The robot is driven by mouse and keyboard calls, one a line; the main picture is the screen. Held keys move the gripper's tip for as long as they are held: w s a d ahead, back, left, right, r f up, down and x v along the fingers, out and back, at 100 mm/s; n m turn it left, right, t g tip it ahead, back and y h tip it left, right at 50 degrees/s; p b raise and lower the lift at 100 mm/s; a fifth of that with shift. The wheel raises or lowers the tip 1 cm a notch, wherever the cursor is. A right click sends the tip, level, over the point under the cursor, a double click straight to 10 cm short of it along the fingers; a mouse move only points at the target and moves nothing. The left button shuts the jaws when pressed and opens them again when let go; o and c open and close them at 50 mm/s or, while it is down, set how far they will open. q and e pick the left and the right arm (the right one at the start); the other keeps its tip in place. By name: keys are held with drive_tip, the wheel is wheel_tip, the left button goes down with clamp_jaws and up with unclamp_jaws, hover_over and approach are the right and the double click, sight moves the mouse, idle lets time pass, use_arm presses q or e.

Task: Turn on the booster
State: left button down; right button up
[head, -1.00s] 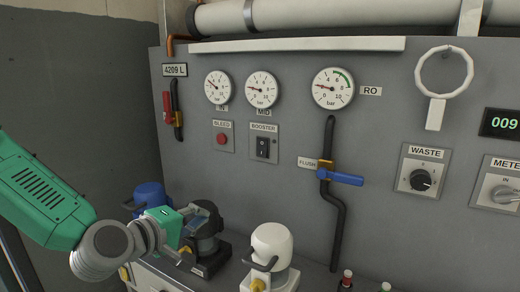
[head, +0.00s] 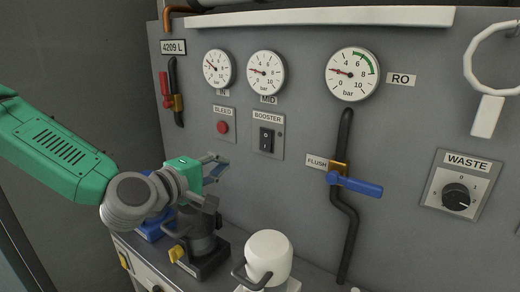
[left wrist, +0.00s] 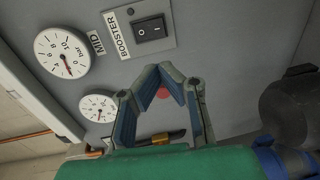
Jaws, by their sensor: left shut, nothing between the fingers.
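The booster switch (head: 267,139) is a black rocker on a grey plate labelled BOOSTER, set in the grey panel. It also shows at the top of the left wrist view (left wrist: 152,28). I cannot tell which way it is set. My left gripper (head: 222,163) is below and to the left of the switch in the head view, apart from it. In the left wrist view its fingertips (left wrist: 166,72) come together, shut and empty, below the switch plate. My right gripper is not in view.
The red BLEED button (head: 223,127) is just left of the switch and shows between my fingers in the wrist view. Gauges (head: 266,72) sit above. The blue-handled FLUSH valve (head: 355,186) is to the right. A white pump (head: 269,255) and dark pump (head: 203,240) stand below.

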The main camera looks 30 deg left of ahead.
sight(264, 149)
use_arm(q)
drive_tip(key=w, duration=0.4)
drive_tip(key=w+d+f, duration=0.1)
drive_tip(key=w, duration=0.4)
drive_tip(key=w+d, duration=0.1)
drive_tip(key=w, duration=0.3)
drive_tip(key=shift+w+d+f, duration=0.1)
drive_tip(key=shift+w+f, duration=0.05)
drive_tip(key=shift+f, duration=0.25)
drive_tip(key=shift+w+f, duration=0.1)
drive_tip(key=shift+w, duration=0.25)
drive_tip(key=shift+d, duration=0.15)
drive_tip(key=shift+w+f+b, duration=0.2)
drive_tip(key=shift+b, duration=0.4)
drive_tip(key=shift+r, duration=0.15)
